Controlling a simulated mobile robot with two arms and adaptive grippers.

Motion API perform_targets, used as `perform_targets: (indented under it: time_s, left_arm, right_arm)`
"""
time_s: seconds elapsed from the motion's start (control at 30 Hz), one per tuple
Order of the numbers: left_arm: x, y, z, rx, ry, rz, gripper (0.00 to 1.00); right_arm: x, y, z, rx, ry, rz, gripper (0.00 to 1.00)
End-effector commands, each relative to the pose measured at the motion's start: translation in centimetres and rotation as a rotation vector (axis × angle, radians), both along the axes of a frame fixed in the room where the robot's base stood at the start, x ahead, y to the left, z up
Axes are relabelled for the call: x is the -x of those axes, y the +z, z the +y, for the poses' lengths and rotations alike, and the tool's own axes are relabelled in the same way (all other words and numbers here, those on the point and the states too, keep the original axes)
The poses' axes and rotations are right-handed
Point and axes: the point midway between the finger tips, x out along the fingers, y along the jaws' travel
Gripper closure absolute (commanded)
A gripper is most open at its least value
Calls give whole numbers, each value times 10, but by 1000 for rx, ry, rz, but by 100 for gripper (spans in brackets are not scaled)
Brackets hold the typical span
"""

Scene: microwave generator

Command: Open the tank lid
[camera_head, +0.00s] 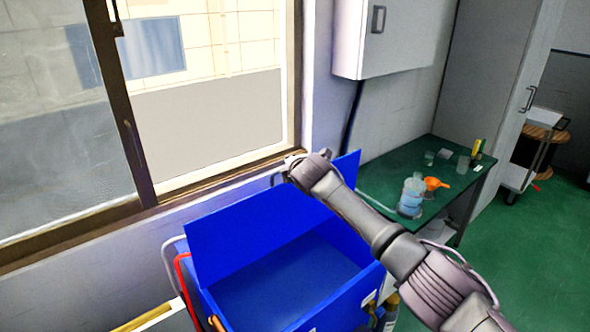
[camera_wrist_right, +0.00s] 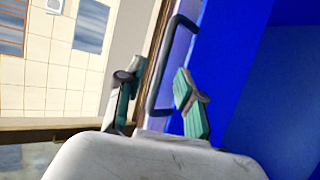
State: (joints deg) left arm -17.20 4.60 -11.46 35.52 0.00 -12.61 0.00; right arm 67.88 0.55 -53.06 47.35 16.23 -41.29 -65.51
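The blue tank (camera_head: 290,283) stands below the window, and its inside shows from above. Its blue lid (camera_head: 245,225) is raised and stands up along the window side. My right arm reaches across the tank to the lid's upper edge, where my right gripper is mostly hidden by the wrist in the head view. In the right wrist view my right gripper (camera_wrist_right: 158,100) is open, its two teal-padded fingers apart. A dark bar handle (camera_wrist_right: 163,62) on the lid shows between and beyond the fingers; contact cannot be told. My left gripper is not in view.
A green table (camera_head: 445,182) right of the tank holds a clear bottle (camera_head: 411,195), an orange funnel (camera_head: 435,184) and small containers. The window frame (camera_head: 143,165) and wall are close behind the lid. A red hose (camera_head: 183,275) runs at the tank's left.

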Motion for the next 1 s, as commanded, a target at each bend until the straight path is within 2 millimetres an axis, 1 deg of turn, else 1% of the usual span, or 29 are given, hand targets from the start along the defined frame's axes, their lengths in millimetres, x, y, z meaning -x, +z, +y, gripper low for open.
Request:
perform_targets:
  time_s: [0.1,0.3,0.5,0.77,0.87,0.97,1.0]
  left_arm:
    - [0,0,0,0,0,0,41]
    - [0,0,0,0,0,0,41]
    - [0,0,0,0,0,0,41]
    - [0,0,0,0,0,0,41]
    - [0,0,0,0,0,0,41]
    - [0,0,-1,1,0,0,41]
    - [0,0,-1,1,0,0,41]
  right_arm:
    - [11,5,-3,-1,0,-1,63]
    - [26,13,-6,0,0,-1,63]
    - [31,15,-7,-1,-1,-1,63]
    - [31,15,-7,-1,0,0,63]
    - [37,5,-5,-19,-3,19,63]
    - [58,-26,2,-90,-17,84,63]
    - [71,-44,5,-135,-30,124,63]
